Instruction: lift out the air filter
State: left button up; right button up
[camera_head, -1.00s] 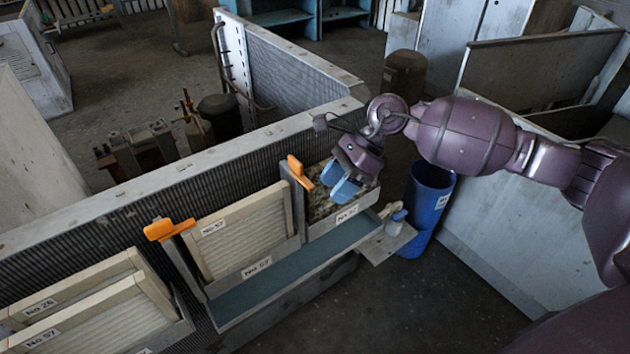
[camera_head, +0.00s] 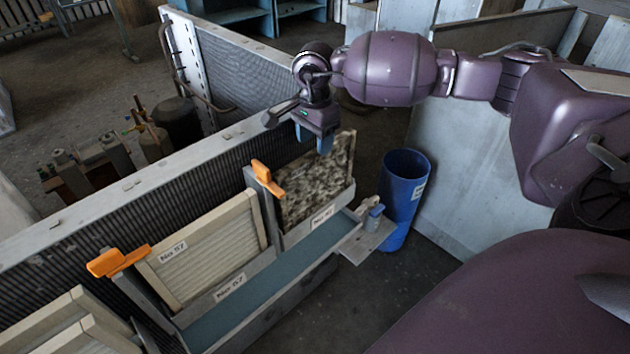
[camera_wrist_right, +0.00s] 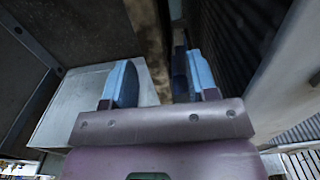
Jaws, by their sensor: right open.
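The dirty, mottled grey-brown air filter (camera_head: 318,185) stands upright in the right-hand slot of the housing, behind a numbered label. My right gripper (camera_head: 318,142), with blue fingers, is at the filter's top edge. In the right wrist view the open fingers (camera_wrist_right: 158,82) lie on either side of a brown strip, the filter's top edge (camera_wrist_right: 150,40). I cannot tell whether either finger touches it. An orange latch (camera_head: 267,178) sits on the post left of this filter. My left gripper is not in view.
A clean pleated filter (camera_head: 205,247) stands in the slot to the left, with another orange latch (camera_head: 117,261) beside it. A blue-grey ledge (camera_head: 265,283) runs in front. A blue bin (camera_head: 404,195) and a small shelf with a bottle (camera_head: 373,220) are at right.

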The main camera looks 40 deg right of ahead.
aim_at(318, 159)
jog(key=f, duration=0.5)
jog(key=shift+s+d+f+b, duration=0.1)
jog(key=shift+s+f+b, duration=0.2)
jog(key=shift+f+b, duration=0.1)
jog(key=shift+r, duration=0.15)
grip_shut()
